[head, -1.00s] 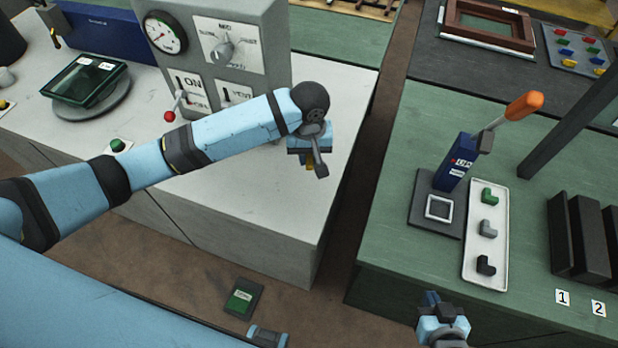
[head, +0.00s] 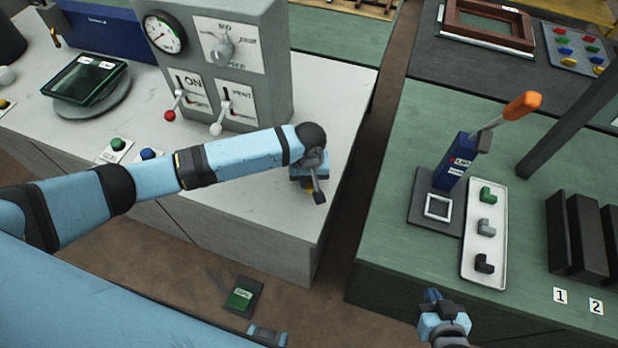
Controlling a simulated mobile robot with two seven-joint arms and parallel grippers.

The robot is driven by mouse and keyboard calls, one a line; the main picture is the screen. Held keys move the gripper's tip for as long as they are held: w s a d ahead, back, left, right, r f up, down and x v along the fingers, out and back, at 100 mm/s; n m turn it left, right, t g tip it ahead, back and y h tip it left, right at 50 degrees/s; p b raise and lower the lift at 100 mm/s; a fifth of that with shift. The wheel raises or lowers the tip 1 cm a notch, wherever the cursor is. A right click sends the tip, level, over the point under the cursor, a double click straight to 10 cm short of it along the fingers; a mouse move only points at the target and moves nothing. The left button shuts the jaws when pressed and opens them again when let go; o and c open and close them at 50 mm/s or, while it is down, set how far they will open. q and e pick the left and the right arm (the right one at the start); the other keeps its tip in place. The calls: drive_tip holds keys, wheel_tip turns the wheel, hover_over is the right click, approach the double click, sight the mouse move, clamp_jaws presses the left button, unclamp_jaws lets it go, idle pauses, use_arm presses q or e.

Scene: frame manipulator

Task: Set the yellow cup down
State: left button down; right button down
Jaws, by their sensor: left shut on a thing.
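My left gripper (head: 310,182) is over the right part of the white counter, its fingers pointing down. I cannot tell whether the cup touches the counter. My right gripper (head: 442,314) is at the bottom of the view, in front of the green bench; its finger opening is not clear.
The white counter (head: 270,215) is bare around the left gripper. A grey control panel (head: 265,90) with a gauge and levers stands behind. Green (head: 118,144) and blue (head: 148,154) buttons are left. A gap separates the counter from the green bench (head: 400,215), which holds an orange-handled press (head: 457,160) and white tray (head: 496,262).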

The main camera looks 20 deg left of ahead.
use_arm(q)
drive_tip(key=shift+f, duration=0.1)
drive_tip(key=c, duration=1.1)
unclamp_jaws()
drive_tip(key=shift+o, duration=0.2)
